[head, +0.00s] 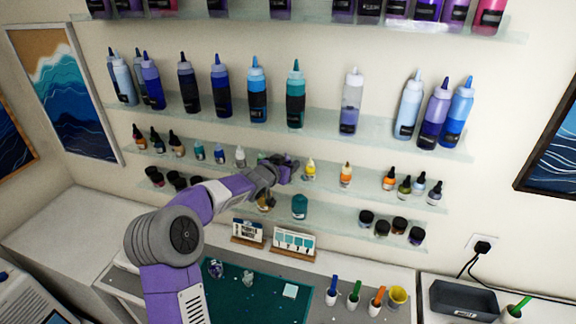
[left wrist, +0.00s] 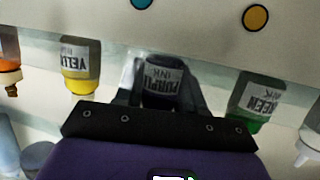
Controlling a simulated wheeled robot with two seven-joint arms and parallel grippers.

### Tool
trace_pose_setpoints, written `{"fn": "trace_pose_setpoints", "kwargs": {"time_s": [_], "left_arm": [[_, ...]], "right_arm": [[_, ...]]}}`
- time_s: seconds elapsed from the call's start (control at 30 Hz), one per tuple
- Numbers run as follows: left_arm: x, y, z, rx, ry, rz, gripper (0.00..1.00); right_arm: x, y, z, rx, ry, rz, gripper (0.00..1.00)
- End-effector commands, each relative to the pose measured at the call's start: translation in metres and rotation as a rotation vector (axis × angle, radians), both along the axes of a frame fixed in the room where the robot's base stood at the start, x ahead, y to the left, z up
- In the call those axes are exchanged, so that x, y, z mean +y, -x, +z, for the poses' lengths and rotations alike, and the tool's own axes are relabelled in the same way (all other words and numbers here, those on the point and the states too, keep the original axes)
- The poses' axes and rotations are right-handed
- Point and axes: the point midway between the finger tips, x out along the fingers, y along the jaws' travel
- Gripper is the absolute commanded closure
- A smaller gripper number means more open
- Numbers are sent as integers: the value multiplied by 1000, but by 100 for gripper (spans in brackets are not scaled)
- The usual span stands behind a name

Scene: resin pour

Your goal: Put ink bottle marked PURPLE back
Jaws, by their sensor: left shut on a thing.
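My left gripper (head: 286,167) reaches to the small-bottle shelf (head: 375,183). In the left wrist view the gripper (left wrist: 163,84) is shut on the dark ink bottle marked PURPLE (left wrist: 163,78), whose white label appears upside down between the fingers. The bottle is in line with its neighbours, between the yellow ink bottle (left wrist: 80,68) and the green ink bottle (left wrist: 256,98). I cannot tell whether its base touches the shelf. In the head view the gripper mostly hides it, just left of the yellow bottle (head: 309,170). My right gripper is not in view.
Large squeeze bottles (head: 257,92) stand on the shelf above. Lower down are a teal jar (head: 300,207) and several dark jars (head: 382,228). Two small card displays (head: 294,241) stand behind the teal mat (head: 258,300). Marker-like tools and a yellow cup (head: 397,297) stand right of the mat.

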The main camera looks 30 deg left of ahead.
Motion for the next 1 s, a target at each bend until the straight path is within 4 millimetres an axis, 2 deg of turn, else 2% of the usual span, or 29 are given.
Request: {"fn": "trace_pose_setpoints", "kwargs": {"time_s": [0.17,0.2,0.37,0.63,0.77,1.0], "left_arm": [[0,0,-5,0,0,0,90],[0,0,-6,1,0,0,60],[0,0,-5,1,0,0,36],[0,0,-4,1,0,0,36],[0,2,3,0,0,1,36],[1,42,14,1,-3,2,36]], "right_arm": [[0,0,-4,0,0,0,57],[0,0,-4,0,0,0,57],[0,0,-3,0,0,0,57],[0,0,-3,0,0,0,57],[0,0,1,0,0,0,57],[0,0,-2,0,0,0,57]]}}
